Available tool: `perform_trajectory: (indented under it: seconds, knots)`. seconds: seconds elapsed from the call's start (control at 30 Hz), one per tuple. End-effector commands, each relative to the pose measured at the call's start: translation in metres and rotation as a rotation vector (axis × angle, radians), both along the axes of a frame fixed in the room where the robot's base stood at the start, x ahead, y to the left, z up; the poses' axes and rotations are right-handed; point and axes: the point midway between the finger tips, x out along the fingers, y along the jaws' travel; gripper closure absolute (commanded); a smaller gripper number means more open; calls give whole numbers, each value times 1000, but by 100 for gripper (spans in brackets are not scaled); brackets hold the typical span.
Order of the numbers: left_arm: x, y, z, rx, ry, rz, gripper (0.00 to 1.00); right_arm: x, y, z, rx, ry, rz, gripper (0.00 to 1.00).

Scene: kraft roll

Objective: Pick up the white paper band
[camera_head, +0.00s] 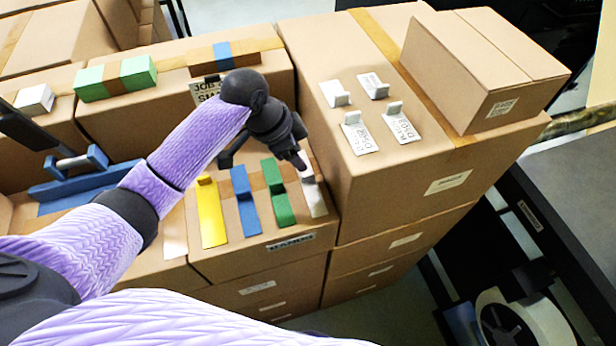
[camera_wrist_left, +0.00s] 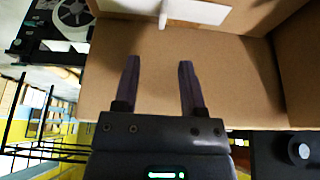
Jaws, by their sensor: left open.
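The white paper band (camera_head: 314,197) lies at the right end of a row of bands on a cardboard box labelled BANDS. My left gripper (camera_head: 298,161) is open, just above the white band's far end, and hides part of it. In the left wrist view, the white band (camera_wrist_left: 200,11) is at the top edge, beyond the two open fingertips (camera_wrist_left: 158,62), with its small tab standing up. Nothing is between the fingers. My right gripper is not in view.
Yellow (camera_head: 211,213), blue (camera_head: 245,202) and green (camera_head: 277,193) bands lie left of the white one. A taller carton (camera_head: 335,180) rises close on the right, bearing white labelled pieces (camera_head: 359,135) and a closed box (camera_head: 470,75). A blue tool (camera_head: 75,180) sits at left.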

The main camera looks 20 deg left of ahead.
Motion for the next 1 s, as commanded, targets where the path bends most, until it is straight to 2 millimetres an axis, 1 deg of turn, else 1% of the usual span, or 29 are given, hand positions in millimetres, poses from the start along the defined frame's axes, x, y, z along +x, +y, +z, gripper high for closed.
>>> perform_trajectory:
  seconds: [0.03,0.17,0.3,0.4,0.5,0.67,0.7,0.87,0.9,0.93,1.0]
  knots:
    - [1,-4,-10,-2,3,-1,47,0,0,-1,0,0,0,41]
    - [5,-8,-28,-3,2,1,47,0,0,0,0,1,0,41]
    - [8,-9,-56,-2,4,3,47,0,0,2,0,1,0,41]
    - [12,-14,-73,-1,1,1,47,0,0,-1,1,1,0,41]
    - [13,-16,-78,0,0,1,47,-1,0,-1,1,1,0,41]
    - [13,-16,-77,0,-2,2,47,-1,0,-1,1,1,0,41]
    - [13,-16,-77,0,-2,2,56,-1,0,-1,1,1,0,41]
    - [13,-16,-77,0,-2,2,89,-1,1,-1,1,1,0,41]
    - [13,-16,-77,0,-2,2,98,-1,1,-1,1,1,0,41]
    - [13,-16,-77,0,-2,2,100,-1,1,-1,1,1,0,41]
    - [13,-16,-77,0,-2,2,100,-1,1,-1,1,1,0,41]
